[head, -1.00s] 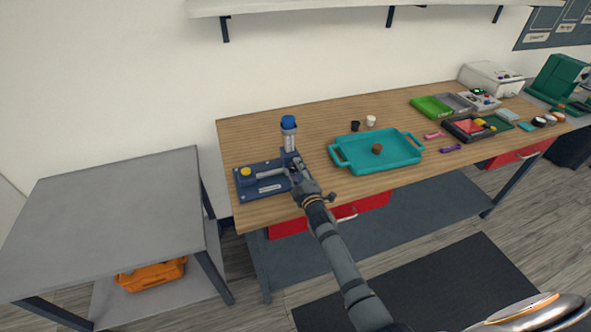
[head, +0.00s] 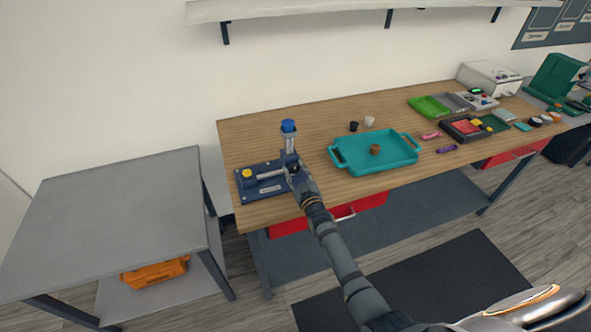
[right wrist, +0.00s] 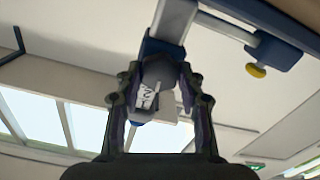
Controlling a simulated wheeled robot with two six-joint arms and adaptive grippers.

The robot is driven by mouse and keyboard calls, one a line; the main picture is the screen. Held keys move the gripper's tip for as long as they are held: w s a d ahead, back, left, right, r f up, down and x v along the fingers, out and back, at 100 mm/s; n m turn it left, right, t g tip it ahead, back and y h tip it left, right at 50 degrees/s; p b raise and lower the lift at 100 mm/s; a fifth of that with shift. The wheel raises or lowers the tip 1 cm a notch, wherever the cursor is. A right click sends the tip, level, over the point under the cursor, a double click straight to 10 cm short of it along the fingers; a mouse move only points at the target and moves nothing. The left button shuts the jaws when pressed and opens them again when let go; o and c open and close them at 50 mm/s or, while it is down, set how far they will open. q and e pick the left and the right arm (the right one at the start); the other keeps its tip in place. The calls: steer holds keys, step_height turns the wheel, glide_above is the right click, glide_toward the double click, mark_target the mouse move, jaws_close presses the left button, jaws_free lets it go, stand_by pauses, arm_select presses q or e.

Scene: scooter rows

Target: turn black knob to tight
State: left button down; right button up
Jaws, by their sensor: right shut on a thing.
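A dark blue fixture (head: 270,189) lies at the left end of the wooden workbench. My right gripper (head: 293,167) is at the fixture's right end, just below the cylinder. In the right wrist view the gripper (right wrist: 160,88) is shut on a dark knob (right wrist: 155,72) with white marks on its face; the fingers lie on both sides of it. The head view hides this knob behind the gripper. My left gripper is not in view.
A teal tray (head: 345,160) with a small brown object (head: 375,149) stands right of the fixture. A black cup (head: 353,126) and a white cup (head: 369,121) stand behind it. A grey table (head: 120,215) stands at the left, and a shelf (head: 320,8) hangs above.

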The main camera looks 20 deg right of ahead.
steer(key=shift+f+m, duration=0.1)
steer(key=shift+m, duration=0.6)
steer(key=o, duration=1.2)
steer(key=shift+s, duration=0.2)
steer(key=s, duration=1.1)
steer(key=shift+s+d, duration=0.2)
steer(key=shift+s, duration=0.15)
